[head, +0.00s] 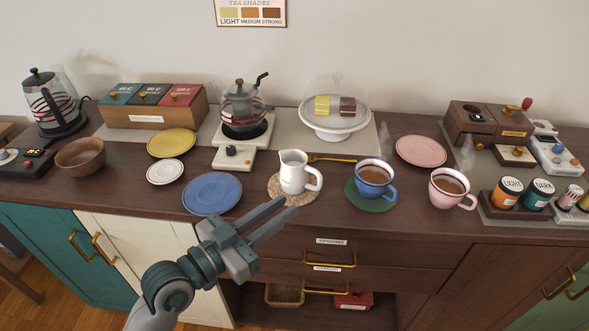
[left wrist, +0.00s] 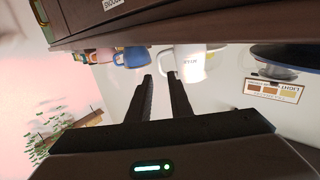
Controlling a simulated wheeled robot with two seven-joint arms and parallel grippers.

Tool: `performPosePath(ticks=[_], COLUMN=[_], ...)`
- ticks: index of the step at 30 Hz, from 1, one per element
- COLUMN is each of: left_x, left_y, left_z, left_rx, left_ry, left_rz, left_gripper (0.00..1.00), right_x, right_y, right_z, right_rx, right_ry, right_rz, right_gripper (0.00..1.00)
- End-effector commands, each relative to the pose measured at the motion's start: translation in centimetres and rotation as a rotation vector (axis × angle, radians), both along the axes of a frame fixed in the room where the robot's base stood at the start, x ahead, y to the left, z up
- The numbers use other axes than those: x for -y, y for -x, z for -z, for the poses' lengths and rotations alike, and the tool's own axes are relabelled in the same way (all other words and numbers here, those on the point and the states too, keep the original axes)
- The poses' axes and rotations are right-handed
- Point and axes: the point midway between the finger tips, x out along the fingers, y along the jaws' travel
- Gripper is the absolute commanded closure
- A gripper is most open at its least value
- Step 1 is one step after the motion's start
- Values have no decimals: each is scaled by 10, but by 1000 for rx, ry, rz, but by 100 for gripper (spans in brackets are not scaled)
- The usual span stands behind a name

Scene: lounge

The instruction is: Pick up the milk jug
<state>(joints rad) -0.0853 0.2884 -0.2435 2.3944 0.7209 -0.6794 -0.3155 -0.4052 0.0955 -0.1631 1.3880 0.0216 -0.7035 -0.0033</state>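The white milk jug (head: 295,174) stands upright on a round cork-like coaster (head: 283,192) near the front edge of the counter, its handle towards the right. My left gripper (head: 278,213) is just in front of and below the jug in the head view, with its two fingers apart and nothing between them. In the left wrist view the jug (left wrist: 192,62) appears upside down beyond the open fingertips (left wrist: 160,82), apart from them. My right gripper is not in either view.
A blue cup (head: 373,180) and a pink cup (head: 450,188) stand to the right of the jug. A golden spoon (head: 332,159) lies behind it. A blue plate (head: 212,194) lies to the left. Drawers (head: 330,255) are below the counter edge.

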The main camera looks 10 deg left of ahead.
Motion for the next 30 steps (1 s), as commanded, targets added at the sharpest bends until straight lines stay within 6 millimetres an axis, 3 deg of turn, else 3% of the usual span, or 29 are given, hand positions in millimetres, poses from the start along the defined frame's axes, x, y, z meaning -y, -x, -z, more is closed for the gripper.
performPosePath(ticks=[6,12,30], left_x=[26,40,49], left_y=[-29,-45,-56], left_z=[-3,-1,-2], left_rx=[0,-1,-3], left_ry=[4,0,2], left_rz=[1,0,0], left_gripper=[81,81,81], right_x=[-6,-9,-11], right_y=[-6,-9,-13], right_z=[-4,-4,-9], right_rx=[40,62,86], right_ry=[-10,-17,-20], right_rz=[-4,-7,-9], right_gripper=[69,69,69])
